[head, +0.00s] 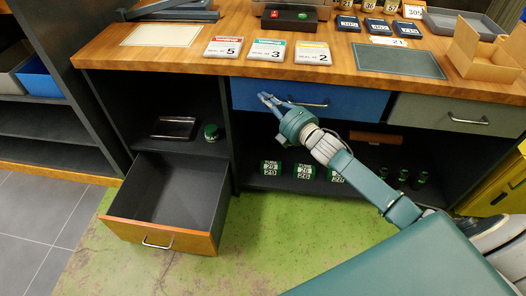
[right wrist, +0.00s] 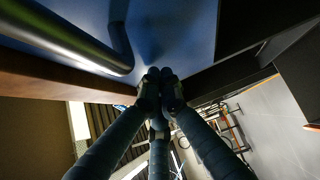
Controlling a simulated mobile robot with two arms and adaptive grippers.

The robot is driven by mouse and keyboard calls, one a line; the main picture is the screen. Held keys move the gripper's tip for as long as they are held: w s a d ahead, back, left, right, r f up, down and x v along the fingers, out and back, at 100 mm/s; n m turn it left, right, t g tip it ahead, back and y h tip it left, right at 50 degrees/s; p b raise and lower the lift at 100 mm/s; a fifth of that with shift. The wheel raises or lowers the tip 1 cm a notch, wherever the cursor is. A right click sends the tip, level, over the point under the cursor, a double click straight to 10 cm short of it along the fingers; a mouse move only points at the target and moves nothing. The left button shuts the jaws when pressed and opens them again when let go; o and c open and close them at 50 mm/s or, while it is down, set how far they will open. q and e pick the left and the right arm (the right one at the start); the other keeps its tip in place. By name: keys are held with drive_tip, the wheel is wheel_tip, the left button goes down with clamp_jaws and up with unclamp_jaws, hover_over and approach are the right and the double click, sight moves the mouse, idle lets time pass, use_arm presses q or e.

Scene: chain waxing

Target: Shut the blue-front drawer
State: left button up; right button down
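The blue-front drawer (head: 355,101) is under the wooden worktop, with a metal bar handle (head: 308,103) on its front. Its front looks flush, or nearly so, with the grey drawer front beside it. My right gripper (head: 268,98) is at the left part of the blue front, left of the handle. In the right wrist view, its fingers (right wrist: 162,78) are drawn together with nothing between them. Their tips are at the blue front (right wrist: 180,35), seemingly touching it, with the handle (right wrist: 75,35) to the left. My left gripper is not in view.
A wooden-front drawer (head: 160,236) stands open at lower left, jutting over the green mat (head: 265,235). A grey-front drawer (head: 455,115) is right of the blue one. Several green cans (head: 304,172) stand on the shelf below. Cards and boxes lie on the worktop (head: 190,64).

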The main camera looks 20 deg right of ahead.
drive_tip(key=v, duration=1.1)
drive_tip(key=shift+s, duration=0.4)
drive_tip(key=shift+d, duration=0.1)
